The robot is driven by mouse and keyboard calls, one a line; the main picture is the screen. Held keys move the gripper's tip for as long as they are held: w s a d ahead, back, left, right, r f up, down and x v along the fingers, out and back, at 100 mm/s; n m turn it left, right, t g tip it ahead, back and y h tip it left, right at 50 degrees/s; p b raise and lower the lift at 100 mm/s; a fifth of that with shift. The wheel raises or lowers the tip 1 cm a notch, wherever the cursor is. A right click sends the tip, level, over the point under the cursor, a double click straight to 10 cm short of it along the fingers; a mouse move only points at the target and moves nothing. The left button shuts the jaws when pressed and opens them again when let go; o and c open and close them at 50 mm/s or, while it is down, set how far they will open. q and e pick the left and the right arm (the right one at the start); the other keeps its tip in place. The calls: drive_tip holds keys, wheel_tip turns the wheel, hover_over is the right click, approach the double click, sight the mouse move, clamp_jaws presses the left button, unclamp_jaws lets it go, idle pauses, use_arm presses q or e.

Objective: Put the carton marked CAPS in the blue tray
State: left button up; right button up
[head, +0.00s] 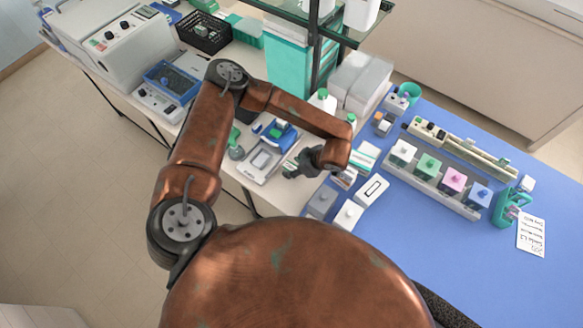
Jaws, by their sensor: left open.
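My left gripper (291,170) is open at the end of my bent arm. It hangs over the bench near the front edge, left of a group of small cartons. A small pale thing with green shows at its fingertips; I cannot tell whether they touch it. A white carton with a green band (364,157) stands right of the gripper. A white carton with a dark-outlined label (373,190) lies nearer. The print is too small to read, so I cannot tell which is marked CAPS. A blue tray (161,82) sits at the left on the bench. My right gripper is not in view.
A row of staining jars with white, green, pink and blue lids (428,166) stands on the blue mat (430,258). A black basket (204,34) is at the back left. A shelf post (316,50) rises behind my arm. The mat's front right is mostly clear.

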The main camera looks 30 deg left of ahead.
use_arm(q)
drive_tip(key=shift+x, duration=1.05)
drive_tip(key=c, duration=1.2)
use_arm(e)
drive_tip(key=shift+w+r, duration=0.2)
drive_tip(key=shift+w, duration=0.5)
use_arm(q)
drive_tip(key=shift+r, duration=0.1)
drive_tip(key=shift+c, duration=0.2)
